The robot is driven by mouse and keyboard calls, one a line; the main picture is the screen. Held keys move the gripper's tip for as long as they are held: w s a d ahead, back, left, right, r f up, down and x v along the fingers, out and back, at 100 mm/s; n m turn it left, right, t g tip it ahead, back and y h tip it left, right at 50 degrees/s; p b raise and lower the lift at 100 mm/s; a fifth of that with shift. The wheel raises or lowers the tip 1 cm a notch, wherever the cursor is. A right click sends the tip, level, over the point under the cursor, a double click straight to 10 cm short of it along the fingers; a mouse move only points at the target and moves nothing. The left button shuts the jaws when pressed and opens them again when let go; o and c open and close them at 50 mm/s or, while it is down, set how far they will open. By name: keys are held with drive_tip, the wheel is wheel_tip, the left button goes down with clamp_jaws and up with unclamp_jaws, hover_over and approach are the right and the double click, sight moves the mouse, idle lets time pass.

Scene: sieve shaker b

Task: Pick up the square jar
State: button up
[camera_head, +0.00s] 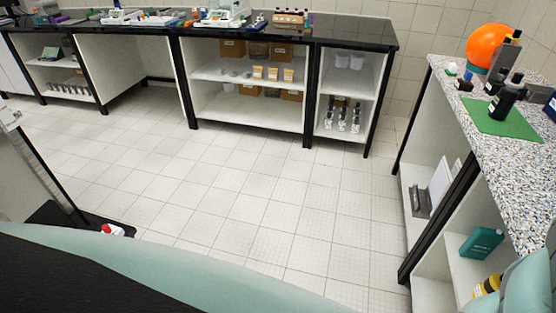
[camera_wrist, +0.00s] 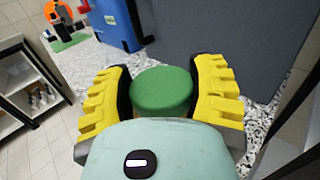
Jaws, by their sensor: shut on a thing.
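In the wrist view a jar with a round green lid (camera_wrist: 162,90) stands between the two yellow fingers of my gripper (camera_wrist: 163,78). The fingers press on it from the left and right, so my gripper is shut on the jar. Only the lid shows clearly; the jar's body is hidden below it and by the gripper, so I cannot tell its shape or whether it touches the counter. I do not make out the jar or my gripper in the head view.
A speckled counter (camera_head: 500,150) holds a green mat (camera_head: 500,118), a dark bottle (camera_head: 508,98) and an orange round object (camera_head: 486,44). In the wrist view a blue container (camera_wrist: 115,25) and a grey panel (camera_wrist: 225,40) stand close beyond the jar. The tiled floor is mostly clear.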

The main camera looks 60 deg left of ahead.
drive_tip(key=s+a+r+b, duration=0.1)
drive_tip(key=s+a, duration=0.6)
drive_tip(key=s, duration=0.4)
drive_tip(key=shift+a+r, duration=0.15)
drive_tip(key=shift+a, duration=0.05)
